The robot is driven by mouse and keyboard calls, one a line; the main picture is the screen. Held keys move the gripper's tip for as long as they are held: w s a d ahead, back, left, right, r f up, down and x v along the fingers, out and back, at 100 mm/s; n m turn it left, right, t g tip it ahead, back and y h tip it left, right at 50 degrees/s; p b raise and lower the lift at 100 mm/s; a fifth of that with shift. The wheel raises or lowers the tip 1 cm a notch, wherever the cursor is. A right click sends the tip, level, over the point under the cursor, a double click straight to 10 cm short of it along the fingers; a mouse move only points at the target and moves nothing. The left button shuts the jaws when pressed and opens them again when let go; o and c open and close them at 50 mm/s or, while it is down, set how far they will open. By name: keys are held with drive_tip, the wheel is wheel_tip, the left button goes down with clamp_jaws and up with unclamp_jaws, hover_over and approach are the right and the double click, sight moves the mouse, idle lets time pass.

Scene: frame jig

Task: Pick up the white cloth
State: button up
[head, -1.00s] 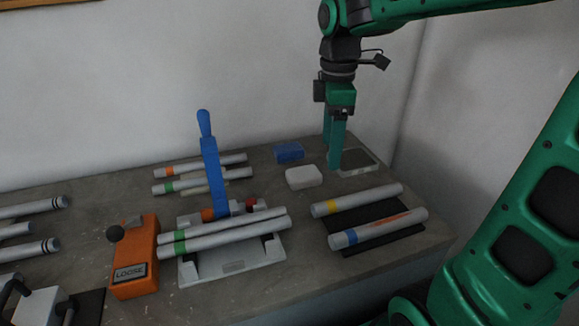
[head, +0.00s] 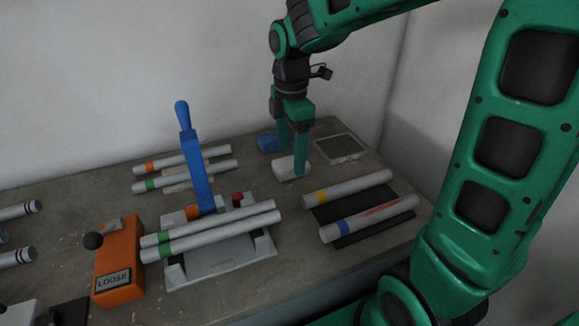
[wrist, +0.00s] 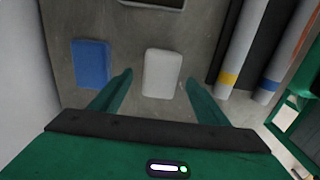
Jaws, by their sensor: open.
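The white cloth (head: 287,168) is a small folded block lying on the grey bench. In the wrist view the white cloth (wrist: 162,73) lies ahead of and between my two fingers, not gripped. My gripper (head: 291,162) is open and points down over the cloth in the head view, with one finger in front of part of it. In the wrist view my gripper (wrist: 158,88) shows its fingers spread apart, with the cloth's near end between the tips. I cannot tell whether a finger touches the cloth.
A blue block (wrist: 91,64) lies left of the cloth. A grey framed tray (head: 340,147) lies to the right. Tubes with yellow (head: 347,188) and blue (head: 370,218) bands rest on a black mat. A clamp jig with a blue lever (head: 195,165) stands to the left.

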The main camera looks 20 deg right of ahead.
drive_tip(key=shift+f, duration=1.15)
drive_tip(key=c, duration=1.1)
drive_tip(key=shift+r, duration=0.1)
drive_tip(key=shift+r, duration=0.55)
wheel_tip(320, 180, up, 3)
drive_tip(key=shift+f, duration=0.1)
drive_tip(key=s+a+r, duration=0.1)
drive_tip(key=a+r, duration=0.1)
drive_tip(key=a, duration=0.1)
drive_tip(key=s+a+r, duration=0.2)
drive_tip(key=a, duration=0.2)
drive_tip(key=s+a+r, duration=0.1)
drive_tip(key=a+r, duration=0.2)
drive_tip(key=shift+s+a, duration=0.3)
drive_tip(key=shift+a, duration=0.05)
